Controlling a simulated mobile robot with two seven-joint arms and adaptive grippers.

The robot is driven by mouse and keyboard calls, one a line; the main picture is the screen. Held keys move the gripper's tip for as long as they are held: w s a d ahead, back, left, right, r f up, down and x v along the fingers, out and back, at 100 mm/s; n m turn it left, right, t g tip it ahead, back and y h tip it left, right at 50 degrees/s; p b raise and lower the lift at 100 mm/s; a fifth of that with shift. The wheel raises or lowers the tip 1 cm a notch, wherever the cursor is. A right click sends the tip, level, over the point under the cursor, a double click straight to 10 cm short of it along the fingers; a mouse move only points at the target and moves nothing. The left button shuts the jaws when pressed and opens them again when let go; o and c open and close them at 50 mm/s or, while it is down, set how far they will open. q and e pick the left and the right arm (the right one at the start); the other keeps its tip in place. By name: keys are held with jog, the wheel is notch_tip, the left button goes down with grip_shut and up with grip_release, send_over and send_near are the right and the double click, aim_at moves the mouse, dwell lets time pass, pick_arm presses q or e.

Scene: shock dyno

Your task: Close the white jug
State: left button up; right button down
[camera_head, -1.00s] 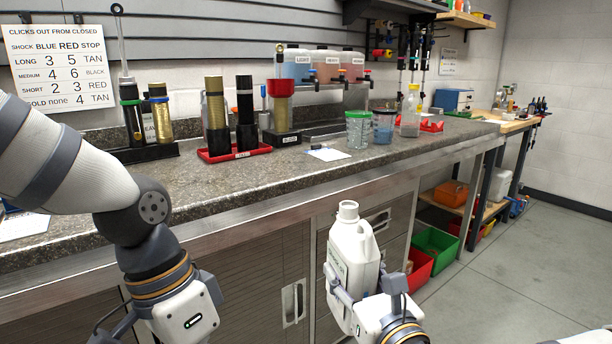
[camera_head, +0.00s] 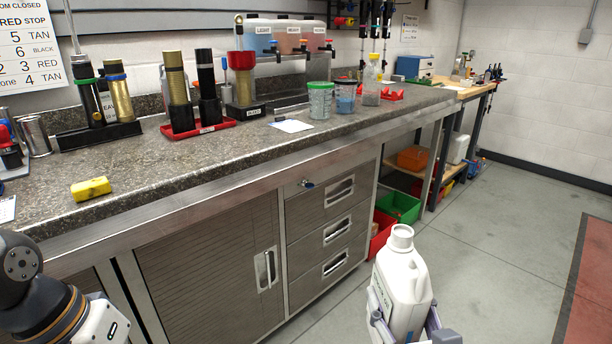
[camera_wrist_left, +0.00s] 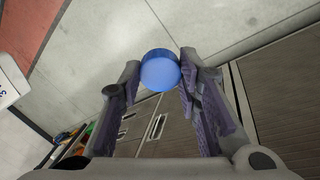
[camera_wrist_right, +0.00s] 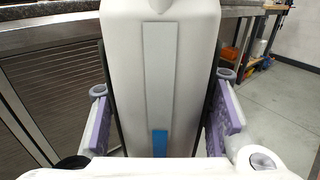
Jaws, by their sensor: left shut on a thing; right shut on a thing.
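The white jug (camera_head: 404,285) is upright in front of the drawers, clear of the counter. Its neck (camera_head: 400,236) shows no cap on it. My right gripper (camera_head: 402,322) is shut on the jug's body, with one finger on each side; the right wrist view shows the jug (camera_wrist_right: 185,60) filling the space between the fingers. My left gripper (camera_wrist_left: 160,78) is shut on a round blue cap (camera_wrist_left: 160,72) at its fingertips. In the head view only part of my left arm shows at the lower left, and its fingers are out of frame.
Drawers (camera_head: 325,225) lie below. Green (camera_head: 398,207) and red bins stand on the floor behind the jug. The floor (camera_head: 500,240) at right is clear.

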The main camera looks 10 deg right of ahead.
jog(key=shift+r, duration=0.1)
jog(key=s+a+f+n+g+y, duration=0.1)
jog(key=a+n+g+y, duration=0.3)
jog(key=a+n+y, duration=0.4)
jog(key=a+y, duration=0.3)
jog(key=a, duration=0.1)
jog(key=shift+s+a+f+y, duration=0.3)
jog(key=shift+s+a+f, duration=0.05)
jog(key=shift+a+f, duration=0.05)
pick_arm(q)
jog(key=shift+w+d+r+m, duration=0.2)
jog(key=shift+w+m, duration=0.05)
jog(key=shift+m, duration=0.05)
jog(key=w+d+r+m+y, duration=0.1)
jog(key=w+d+r+m, duration=0.2)
jog(key=d+r+m, duration=0.5)
jog(key=w+d+r+m, duration=0.3)
jog(key=d+r+m, duration=0.5)
jog(key=d+r, duration=0.4)
jog(key=shift+w+d+r+g+y, duration=0.15)
jog(key=shift+w+r+g+y, duration=0.15)
jog(key=shift+r+y, duration=0.1)
jog(key=shift+f, duration=2.05)
